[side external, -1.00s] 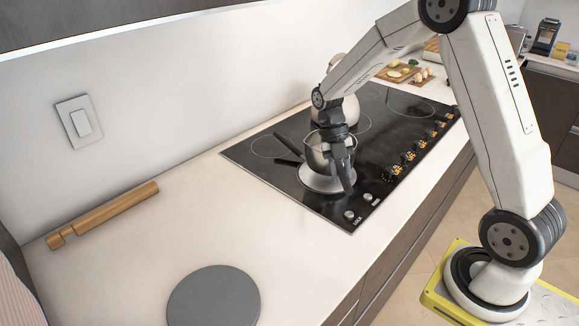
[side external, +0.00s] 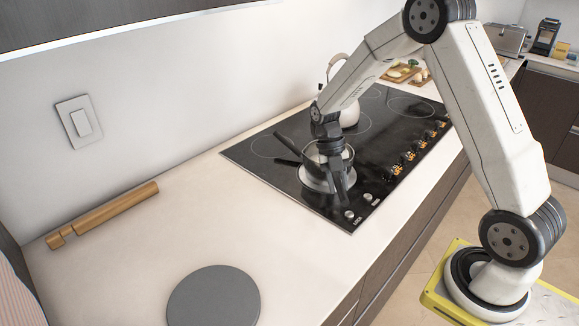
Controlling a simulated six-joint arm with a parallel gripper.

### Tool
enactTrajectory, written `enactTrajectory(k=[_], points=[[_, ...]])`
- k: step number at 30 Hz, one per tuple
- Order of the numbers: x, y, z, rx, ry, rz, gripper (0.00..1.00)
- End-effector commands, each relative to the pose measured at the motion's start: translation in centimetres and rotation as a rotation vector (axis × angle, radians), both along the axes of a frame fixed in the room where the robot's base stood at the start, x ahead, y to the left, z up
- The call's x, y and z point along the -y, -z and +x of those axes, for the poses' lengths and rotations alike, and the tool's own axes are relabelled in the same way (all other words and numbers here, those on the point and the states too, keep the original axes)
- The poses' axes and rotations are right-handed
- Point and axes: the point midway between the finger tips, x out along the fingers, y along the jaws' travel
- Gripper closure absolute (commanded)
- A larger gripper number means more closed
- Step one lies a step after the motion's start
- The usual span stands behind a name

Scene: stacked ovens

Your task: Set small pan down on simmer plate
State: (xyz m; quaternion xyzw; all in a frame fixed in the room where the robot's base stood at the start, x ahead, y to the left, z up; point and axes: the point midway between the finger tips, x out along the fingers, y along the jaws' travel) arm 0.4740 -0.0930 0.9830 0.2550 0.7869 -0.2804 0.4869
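The small pan (side external: 311,160) is a steel pot in the side external view, over the front left part of the cooktop. Below it is a pale metal disc, which looks like the simmer plate (side external: 318,186). Two dark handles (side external: 287,144) reach out to the left of them. My gripper (side external: 342,190) points down at the pan's right side, overlapping its wall and rim. Its fingers are too dark and small to tell whether they are shut on the pan. Whether the pan's base touches the plate is hidden.
A kettle (side external: 349,112) stands farther back on the black cooktop (side external: 252,155). Knobs (side external: 395,169) line its front edge. A grey disc (side external: 213,297) and a wooden rolling pin (side external: 105,214) lie on the counter. The counter between them is clear.

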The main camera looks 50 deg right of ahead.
Motion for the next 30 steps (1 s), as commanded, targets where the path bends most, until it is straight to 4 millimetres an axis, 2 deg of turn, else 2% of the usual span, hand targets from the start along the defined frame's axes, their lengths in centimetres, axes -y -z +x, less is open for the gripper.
enactTrajectory(k=[1,3,14,19,23,30], points=[[0.0,0.0,0.0,-0.001,0.0,0.001,0.56],[0.0,0.0,0.0,-0.001,0.0,0.001,0.34],[0.0,-0.1,0.0,-0.001,0.0,0.001,0.33],[0.1,-0.7,0.3,0.0,0.0,0.0,0.33],[0.2,-1.8,0.8,0.001,0.0,0.0,0.33],[0.7,-5.0,2.2,0.003,0.0,0.0,0.33]])
